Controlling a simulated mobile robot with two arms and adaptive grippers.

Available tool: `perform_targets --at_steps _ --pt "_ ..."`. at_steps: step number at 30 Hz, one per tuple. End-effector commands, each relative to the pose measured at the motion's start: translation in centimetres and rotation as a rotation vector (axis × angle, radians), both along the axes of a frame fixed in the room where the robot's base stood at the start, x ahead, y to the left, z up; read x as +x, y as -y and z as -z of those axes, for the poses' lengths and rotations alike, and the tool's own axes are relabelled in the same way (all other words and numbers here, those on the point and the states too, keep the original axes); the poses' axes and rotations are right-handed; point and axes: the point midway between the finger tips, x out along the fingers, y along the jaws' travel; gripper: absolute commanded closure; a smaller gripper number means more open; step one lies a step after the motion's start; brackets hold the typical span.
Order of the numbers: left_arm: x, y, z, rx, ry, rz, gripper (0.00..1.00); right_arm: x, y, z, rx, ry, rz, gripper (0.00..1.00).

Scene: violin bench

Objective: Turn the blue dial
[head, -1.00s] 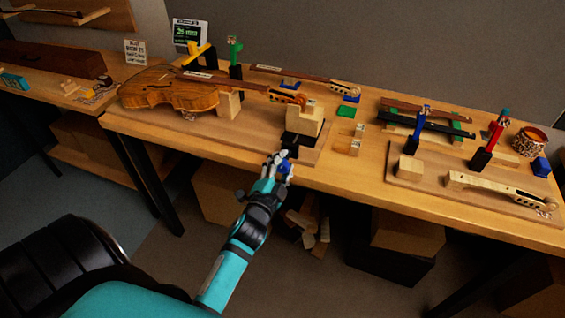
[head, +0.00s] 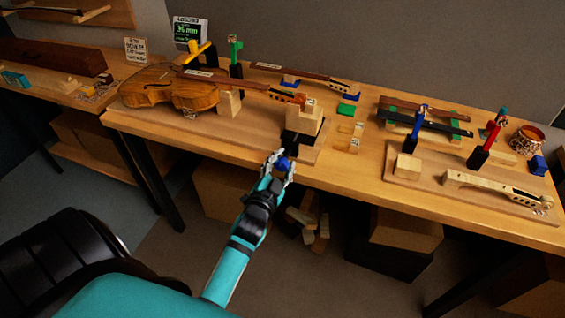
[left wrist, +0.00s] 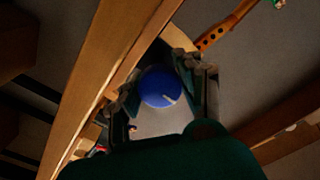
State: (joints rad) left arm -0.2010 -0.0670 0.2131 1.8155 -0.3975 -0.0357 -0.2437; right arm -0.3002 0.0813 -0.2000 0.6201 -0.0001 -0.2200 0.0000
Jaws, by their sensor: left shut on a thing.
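The blue dial (head: 282,164) is a round knob at the front edge of the bench, below a black block (head: 289,137). In the left wrist view, the dial (left wrist: 159,87) has a pale pointer line toward its lower right. My left gripper (head: 279,161) is shut on the dial, with one finger on each side of it. In the left wrist view, the fingers of my left gripper (left wrist: 163,92) flank the dial closely. My right gripper is not in view.
A violin (head: 168,88) lies on the bench behind and left. A small display (head: 189,30) stands behind it. A wooden block (head: 304,118) is just behind the black block. Red and blue upright tools and a pale violin neck (head: 497,188) are at the right.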

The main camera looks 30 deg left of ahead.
Motion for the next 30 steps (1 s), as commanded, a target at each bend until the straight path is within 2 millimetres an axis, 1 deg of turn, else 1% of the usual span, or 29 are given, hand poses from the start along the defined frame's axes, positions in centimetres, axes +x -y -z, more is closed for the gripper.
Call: perform_targets --at_steps 4,5,9,11,20,23,30 --pt "-0.1 0.0 0.2 0.0 -0.005 -0.001 0.97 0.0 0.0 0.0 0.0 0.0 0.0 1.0" --pt "-0.1 0.0 0.2 0.0 -0.005 -0.001 0.64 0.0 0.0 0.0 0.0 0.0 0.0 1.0" --pt "0.0 0.0 0.2 0.001 -0.004 0.0 0.46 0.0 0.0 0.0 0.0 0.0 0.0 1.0" --pt "0.0 0.0 0.1 0.001 -0.004 0.0 0.39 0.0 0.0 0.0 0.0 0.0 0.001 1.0" --pt "-0.3 0.1 0.1 0.001 -0.003 0.0 0.39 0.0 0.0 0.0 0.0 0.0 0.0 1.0" --pt "-1.4 0.3 0.2 0.0 -0.005 -0.001 0.39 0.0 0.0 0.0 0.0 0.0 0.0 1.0" --pt "-5.4 1.3 0.2 0.001 -0.006 0.0 0.39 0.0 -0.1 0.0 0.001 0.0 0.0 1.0"
